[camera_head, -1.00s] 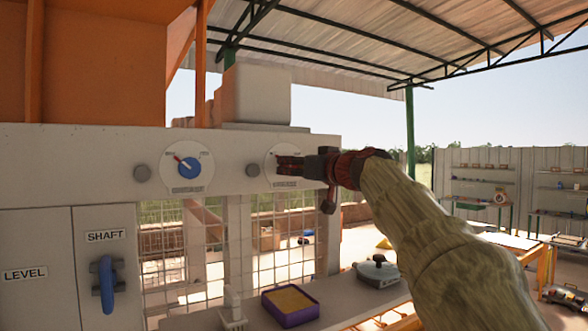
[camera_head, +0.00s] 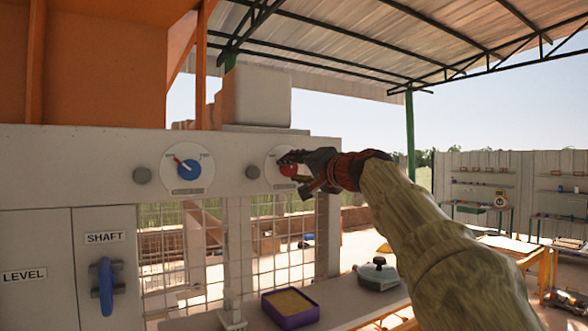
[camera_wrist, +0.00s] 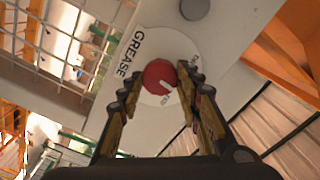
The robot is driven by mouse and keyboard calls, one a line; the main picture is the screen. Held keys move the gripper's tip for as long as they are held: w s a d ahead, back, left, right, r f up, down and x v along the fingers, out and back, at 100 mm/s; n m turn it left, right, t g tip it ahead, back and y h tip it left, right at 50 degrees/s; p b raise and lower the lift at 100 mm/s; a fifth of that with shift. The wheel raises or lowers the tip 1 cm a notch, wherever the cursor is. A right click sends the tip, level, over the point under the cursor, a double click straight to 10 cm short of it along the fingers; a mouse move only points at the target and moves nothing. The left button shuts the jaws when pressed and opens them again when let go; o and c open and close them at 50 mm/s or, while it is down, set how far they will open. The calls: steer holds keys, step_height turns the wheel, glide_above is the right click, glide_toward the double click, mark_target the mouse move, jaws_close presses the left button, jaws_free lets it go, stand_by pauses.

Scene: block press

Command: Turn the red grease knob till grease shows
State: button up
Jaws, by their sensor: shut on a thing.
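The red grease knob (camera_wrist: 158,77) sits on a white round dial marked GREASE (camera_wrist: 133,52) in the wrist view. My gripper (camera_wrist: 157,84) is shut on the knob, one finger on each side. In the head view the red knob (camera_head: 289,170) shows at the tips of my gripper (camera_head: 292,170), which hides much of the dial (camera_head: 272,158). I cannot see any grease in these frames.
A blue knob (camera_head: 190,168) on its own dial is left on the same panel. A grey button (camera_head: 253,172) is close beside the grease dial. A blue SHAFT handle (camera_head: 106,285) is lower left. A purple tray (camera_head: 290,306) and a lidded pan (camera_head: 378,274) stand on the bench below.

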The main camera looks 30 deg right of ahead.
steer(key=m+p, duration=0.1)
steer(key=m, duration=0.3)
steer(key=shift+m+p, duration=0.65)
steer(key=shift+m, duration=1.25)
steer(key=o, duration=1.2)
steer(key=s, duration=1.2)
steer(key=shift+d, duration=0.2)
